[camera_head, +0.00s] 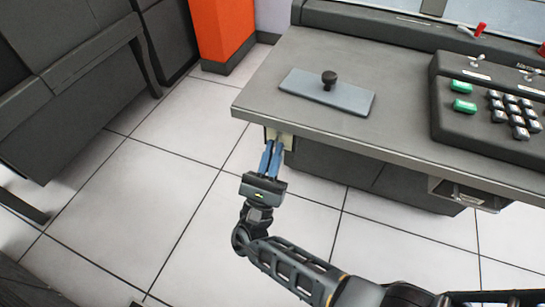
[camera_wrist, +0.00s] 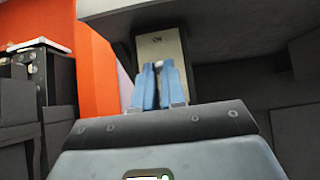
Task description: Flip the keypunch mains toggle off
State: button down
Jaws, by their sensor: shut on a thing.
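The keypunch desk (camera_head: 330,60) fills the right of the head view. A pale switch plate (camera_head: 287,138) hangs under its near left corner. The light tip of the mains toggle (camera_wrist: 159,64) shows between the blue fingertips of my gripper (camera_wrist: 155,68). My gripper is shut on the toggle, just in front of the plate, below the desk's edge. In the head view my gripper (camera_head: 273,146) hides the toggle. Which way the toggle is tilted cannot be told.
On the desk lie a blue-grey plate with a black knob (camera_head: 329,79) and a keypad unit (camera_head: 490,105) with green buttons. A drawer (camera_head: 466,194) sits under the right side. An orange column (camera_head: 222,32) stands behind.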

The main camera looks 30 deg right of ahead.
dwell(0.4)
jog(key=c, duration=1.2)
grip_release()
jog(key=shift+f, duration=0.1)
jog(key=b+v, duration=0.1)
jog(key=v, duration=0.6)
jog(key=shift+a+f+b, duration=0.2)
jog(key=shift+f+b, duration=0.1)
jog(key=shift+b, duration=0.05)
jog(key=shift+s, duration=0.1)
